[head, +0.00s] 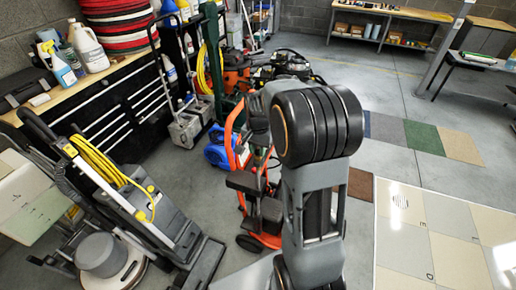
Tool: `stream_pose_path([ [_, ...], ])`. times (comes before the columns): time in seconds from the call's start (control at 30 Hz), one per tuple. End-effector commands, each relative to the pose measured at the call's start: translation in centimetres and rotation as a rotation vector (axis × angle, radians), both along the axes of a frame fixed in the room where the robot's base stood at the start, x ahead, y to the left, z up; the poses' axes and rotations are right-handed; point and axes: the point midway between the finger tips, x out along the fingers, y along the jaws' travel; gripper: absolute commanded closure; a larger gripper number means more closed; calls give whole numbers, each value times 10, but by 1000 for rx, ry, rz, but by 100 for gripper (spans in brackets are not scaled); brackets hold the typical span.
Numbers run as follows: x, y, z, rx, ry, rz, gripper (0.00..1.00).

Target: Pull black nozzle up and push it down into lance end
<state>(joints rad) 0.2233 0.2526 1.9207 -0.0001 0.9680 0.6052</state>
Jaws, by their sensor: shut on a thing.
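Neither the black nozzle nor the lance end can be made out in the head view. An orange-framed machine with black parts (240,183), perhaps a pressure washer, stands on the floor just left of my arm and is partly hidden by it. My own arm rises through the middle of the picture and covers what is behind it. My gripper is not in view, so where it is relative to the nozzle cannot be seen.
A floor scrubber with a yellow cord (165,215) stands at left. A black drawer cabinet (120,110) with a wooden top holds bottles and stacked pads. A blue machine (217,152) sits beside the orange frame. Pale floor panels (420,250) lie at right. Open floor is behind them.

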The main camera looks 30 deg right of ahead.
Motion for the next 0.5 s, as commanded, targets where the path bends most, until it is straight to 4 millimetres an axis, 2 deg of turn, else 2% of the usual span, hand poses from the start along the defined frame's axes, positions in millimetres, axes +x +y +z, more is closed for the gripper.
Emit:
stream_pose_path([
  [0.2, 0, 0, -6, 0, 0, 0, 100],
  [0.23, 0, 0, -5, 0, 0, 0, 74],
  [0.5, 0, 0, -4, 0, 0, 0, 48],
])
